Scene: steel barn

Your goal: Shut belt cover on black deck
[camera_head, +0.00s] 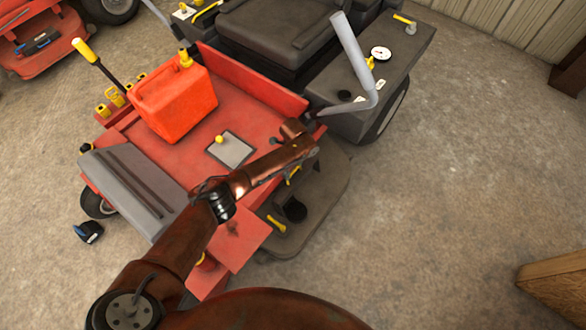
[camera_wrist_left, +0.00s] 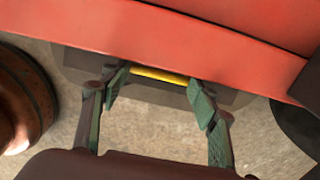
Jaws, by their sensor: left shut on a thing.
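The black deck (camera_head: 325,200) sticks out from under the right side of the red mower. A yellow bar handle (camera_head: 293,176) shows beside my left gripper (camera_head: 288,172), partly hidden by my brown arm. In the left wrist view, the yellow bar (camera_wrist_left: 160,77) lies on a dark part just under the red body edge, between the fingertips of my left gripper (camera_wrist_left: 160,90). The fingers stay apart across the bar and are shut on it. How far the belt cover stands open is hidden. My right gripper is not in view.
A red fuel can (camera_head: 172,100) stands on the red floor plate (camera_head: 262,112). A grey lever (camera_head: 355,60) rises nearby.

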